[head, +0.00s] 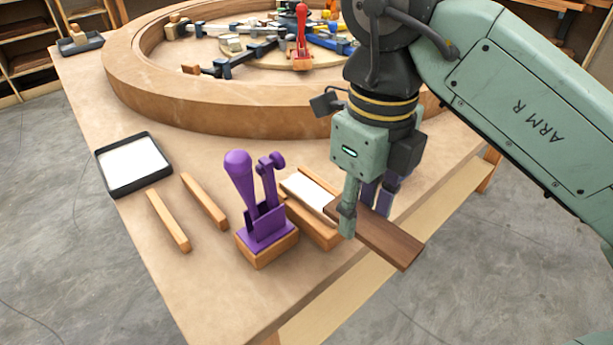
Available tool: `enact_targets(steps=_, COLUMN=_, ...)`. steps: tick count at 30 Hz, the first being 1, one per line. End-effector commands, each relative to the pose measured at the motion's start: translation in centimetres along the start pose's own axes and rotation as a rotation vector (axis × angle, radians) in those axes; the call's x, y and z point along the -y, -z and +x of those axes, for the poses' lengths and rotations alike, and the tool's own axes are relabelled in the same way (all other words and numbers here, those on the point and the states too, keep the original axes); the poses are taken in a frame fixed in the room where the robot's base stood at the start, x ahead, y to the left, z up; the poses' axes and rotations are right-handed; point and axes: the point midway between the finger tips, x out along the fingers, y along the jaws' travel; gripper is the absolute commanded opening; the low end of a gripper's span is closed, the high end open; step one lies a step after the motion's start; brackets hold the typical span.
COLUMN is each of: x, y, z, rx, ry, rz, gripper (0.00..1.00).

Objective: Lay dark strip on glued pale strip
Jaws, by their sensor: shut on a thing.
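My gripper (364,208) is shut on a dark brown strip (385,237) near the front right edge of the table. The dark strip slants down to the right, and its right end reaches past the table edge. The pale strip with a white top (308,193) lies just left of my gripper, in a wooden holder (312,222). The dark strip's left end is close to the pale strip's right end. I cannot tell whether they touch. My fingers hide part of the dark strip.
A purple toggle clamp (258,205) on a wood block stands left of the holder. Two loose wooden bars (168,220) and a black tray with a white inside (133,165) lie further left. A large round wooden ring (220,118) with clamps fills the back of the table (215,285).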

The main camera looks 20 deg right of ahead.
Motion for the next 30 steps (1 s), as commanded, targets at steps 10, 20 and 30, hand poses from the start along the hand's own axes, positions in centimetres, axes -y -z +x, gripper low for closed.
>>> enact_targets(steps=10, x=2.0, y=-9.1, z=0.5, rx=-0.001, ry=-0.002, rz=-0.001, gripper=0.05)
enact_targets(steps=20, x=2.8, y=-12.6, z=1.0, rx=0.001, ry=0.0, rz=0.004, gripper=0.05)
enact_targets(steps=30, x=2.9, y=-13.0, z=4.7, rx=0.001, ry=-0.001, rz=0.004, gripper=0.05)
